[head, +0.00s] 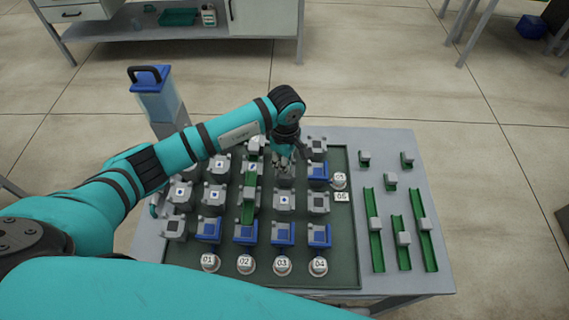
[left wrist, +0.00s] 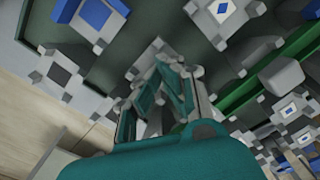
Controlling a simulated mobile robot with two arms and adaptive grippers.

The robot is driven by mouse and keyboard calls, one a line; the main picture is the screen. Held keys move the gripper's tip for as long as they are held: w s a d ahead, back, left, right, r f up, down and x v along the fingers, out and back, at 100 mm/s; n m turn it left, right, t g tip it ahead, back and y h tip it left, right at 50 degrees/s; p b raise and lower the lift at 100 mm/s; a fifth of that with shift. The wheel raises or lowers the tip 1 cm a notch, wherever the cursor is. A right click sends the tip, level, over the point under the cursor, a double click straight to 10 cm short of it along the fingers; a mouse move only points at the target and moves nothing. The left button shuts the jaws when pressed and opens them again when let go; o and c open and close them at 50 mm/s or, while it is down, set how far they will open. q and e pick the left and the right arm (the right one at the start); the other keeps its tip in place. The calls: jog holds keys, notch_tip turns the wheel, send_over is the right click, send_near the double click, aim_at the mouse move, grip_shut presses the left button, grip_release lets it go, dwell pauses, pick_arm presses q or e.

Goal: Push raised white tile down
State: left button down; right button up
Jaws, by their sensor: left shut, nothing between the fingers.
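Grey-white tiles, several with dark or blue squares on top, stand in rows on a dark green board (head: 352,240) on the table. My left gripper (head: 285,163) points down over the back-middle part of the board, close above or touching a grey tile (head: 286,182); I cannot tell which. Its fingers look closed and empty in the left wrist view (left wrist: 165,75). Light tiles (left wrist: 225,10) surround the fingers there. The gripper and arm hide part of the back rows. I cannot tell for certain which tile is raised. My right gripper is out of view.
Blue blocks (head: 283,234) with round numbered pieces (head: 246,265) line the board's front edge. A green strip (head: 249,196) runs between tiles. Green rails (head: 376,238) with grey sliders lie on the right. A blue-topped container (head: 158,98) stands behind left. The table's right edge is clear.

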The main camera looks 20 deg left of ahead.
pick_arm(q)
jog(key=shift+f, duration=0.35)
jog(key=shift+r+p, duration=0.5)
jog(key=shift+r, duration=0.6)
jog(key=shift+r+p, duration=1.65)
jog(key=shift+r, duration=1.35)
jog(key=shift+s+f, duration=0.1)
